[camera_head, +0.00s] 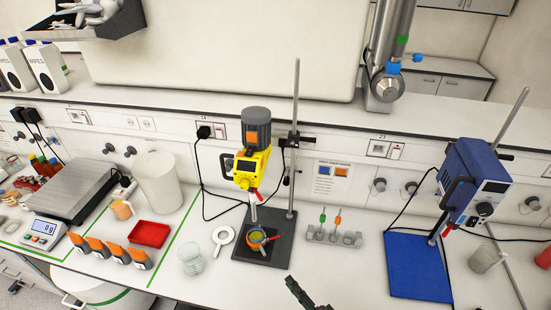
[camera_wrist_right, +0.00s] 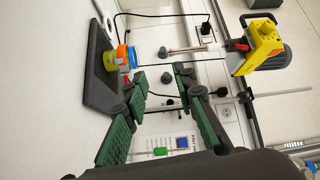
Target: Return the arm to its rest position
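My right gripper (camera_head: 297,292) shows at the bottom edge of the head view as a dark green finger, in front of the black stirrer base plate. In the right wrist view the two green fingers (camera_wrist_right: 160,78) are spread apart with nothing between them. A small orange-banded cup (camera_head: 258,238) stands on the stirrer plate under the yellow overhead stirrer (camera_head: 252,165). In the wrist view the cup (camera_wrist_right: 112,58) lies just beyond the left finger; whether they touch is unclear, but the head view shows them apart. My left gripper is not in view.
A blue stirrer unit (camera_head: 475,180) on a blue base (camera_head: 417,268) stands to the right. A rack with droppers (camera_head: 333,237) sits between the two stands.

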